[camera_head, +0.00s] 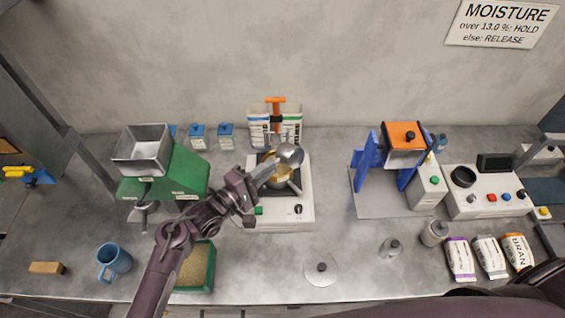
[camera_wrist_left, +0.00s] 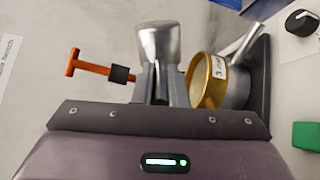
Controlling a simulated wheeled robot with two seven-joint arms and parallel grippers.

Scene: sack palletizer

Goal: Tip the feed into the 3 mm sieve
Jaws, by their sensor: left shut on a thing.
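My left gripper (camera_head: 267,170) is shut on a silver metal cup (camera_head: 290,154). It holds the cup above the white sieve machine (camera_head: 304,215). In the left wrist view the cup (camera_wrist_left: 158,45) rises beyond the fingers (camera_wrist_left: 160,88). A brass-rimmed sieve (camera_wrist_left: 212,80), labelled 3 mm, shows right of the cup there, with a grey pan joined behind it. In the head view the sieve is mostly hidden behind the gripper and cup; a steel pan (camera_head: 284,183) shows just below. The feed inside the cup cannot be seen. My right gripper is out of view.
A green mill (camera_head: 180,172) with a steel hopper stands left of my left arm. A blue mug (camera_head: 114,260) and a green tray (camera_head: 208,268) stand in front. A blue frame (camera_head: 364,165) and a moisture meter (camera_head: 486,200) stand right. An orange T-handle (camera_head: 275,101) rises behind the machine.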

